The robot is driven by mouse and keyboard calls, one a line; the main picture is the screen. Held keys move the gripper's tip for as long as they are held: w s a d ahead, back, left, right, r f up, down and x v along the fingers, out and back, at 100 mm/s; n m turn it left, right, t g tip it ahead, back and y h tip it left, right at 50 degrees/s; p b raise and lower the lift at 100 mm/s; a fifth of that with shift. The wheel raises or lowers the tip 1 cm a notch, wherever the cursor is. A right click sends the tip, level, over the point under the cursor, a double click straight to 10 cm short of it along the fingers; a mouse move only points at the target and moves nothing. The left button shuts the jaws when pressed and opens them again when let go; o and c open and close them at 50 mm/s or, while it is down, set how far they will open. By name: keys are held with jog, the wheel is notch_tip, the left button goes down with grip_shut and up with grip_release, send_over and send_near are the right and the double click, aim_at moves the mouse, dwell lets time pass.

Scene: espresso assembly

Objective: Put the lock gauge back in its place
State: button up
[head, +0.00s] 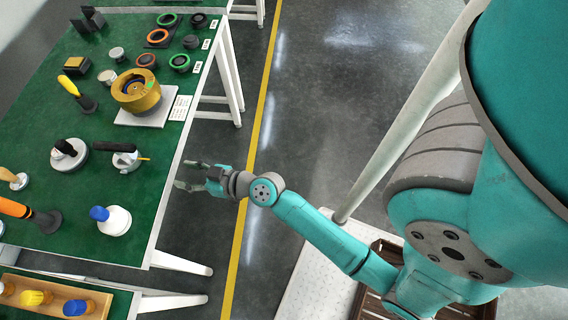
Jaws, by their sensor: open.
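No label in view names the lock gauge. A grey round piece with a black handle and a yellow pointer (125,160) may be it; it rests on the green table near the right edge. A brass ring fixture (137,92) stands on a white plate (133,117) farther back, with a label card (180,107) beside it. My gripper (182,176) is open and empty, pointing left. In the picture it is just right of the table's edge, over the floor, apart from everything on the table.
A wooden tray (53,291) with brushes or bottles stands front left.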

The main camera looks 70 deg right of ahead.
jog(key=s+a+f+m+g+h, duration=0.1)
jog(key=s+f+m+h, duration=0.15)
jog(key=s, duration=1.75)
jog(key=s+a+r+n, duration=0.1)
jog(key=s+r, duration=0.8)
jog(key=s, duration=0.4)
jog(key=shift+a, duration=0.2)
jog(key=shift+n, duration=0.25)
